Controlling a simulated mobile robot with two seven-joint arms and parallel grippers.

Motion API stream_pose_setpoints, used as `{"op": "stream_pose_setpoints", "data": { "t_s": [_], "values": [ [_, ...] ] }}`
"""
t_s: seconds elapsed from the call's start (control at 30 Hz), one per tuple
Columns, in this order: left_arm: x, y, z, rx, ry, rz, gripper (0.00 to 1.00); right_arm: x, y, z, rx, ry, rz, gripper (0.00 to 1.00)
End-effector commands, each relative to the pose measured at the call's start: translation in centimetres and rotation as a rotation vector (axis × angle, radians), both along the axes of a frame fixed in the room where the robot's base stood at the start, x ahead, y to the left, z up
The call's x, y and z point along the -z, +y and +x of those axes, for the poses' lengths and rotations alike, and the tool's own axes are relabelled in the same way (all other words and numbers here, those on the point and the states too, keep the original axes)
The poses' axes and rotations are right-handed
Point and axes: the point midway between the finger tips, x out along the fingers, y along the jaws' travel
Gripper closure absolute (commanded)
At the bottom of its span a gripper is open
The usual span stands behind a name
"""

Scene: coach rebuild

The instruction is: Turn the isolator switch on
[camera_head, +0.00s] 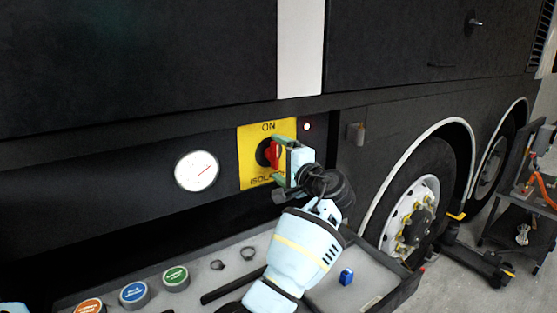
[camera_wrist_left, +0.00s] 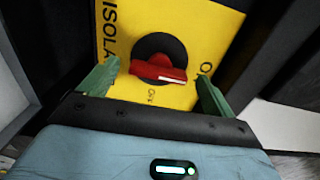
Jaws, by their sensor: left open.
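The isolator switch has a red handle (camera_head: 274,153) on a black round base, on a yellow panel (camera_head: 250,142) lettered ON at the top. In the left wrist view the red handle (camera_wrist_left: 160,70) runs roughly left to right, its long side toward the partly cut-off ON lettering at right. OFF lettering is below it there. My left gripper (camera_head: 279,160) is at the panel, open. In the wrist view its green fingers (camera_wrist_left: 153,82) stand either side of the handle, with gaps visible. Contact in depth cannot be told. The gripper hides the panel's right part in the head view.
Coach wheels (camera_head: 412,215) and a cart (camera_head: 520,222) are at right.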

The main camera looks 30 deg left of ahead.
Motion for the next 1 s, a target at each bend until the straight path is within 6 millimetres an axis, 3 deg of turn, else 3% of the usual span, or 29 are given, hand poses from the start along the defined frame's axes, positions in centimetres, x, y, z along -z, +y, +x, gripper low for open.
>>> {"op": "stream_pose_setpoints", "data": {
  "t_s": [0.3, 0.43, 1.0],
  "values": [
    [0.2, -4.7, -1.8, 0.003, 0.001, -0.002, 0.1, 0.7, 0.1, -0.5, 0.004, 0.015, 0.003, 1.0],
    [0.2, -5.8, -2.4, 0.001, 0.0, -0.001, 0.1, 0.9, 0.1, -0.6, 0.003, 0.019, 0.003, 1.0],
    [0.0, -6.4, -2.7, 0.001, -0.001, 0.0, 0.1, 0.8, -0.1, -0.5, -0.005, 0.015, -0.004, 1.0]
  ]
}}
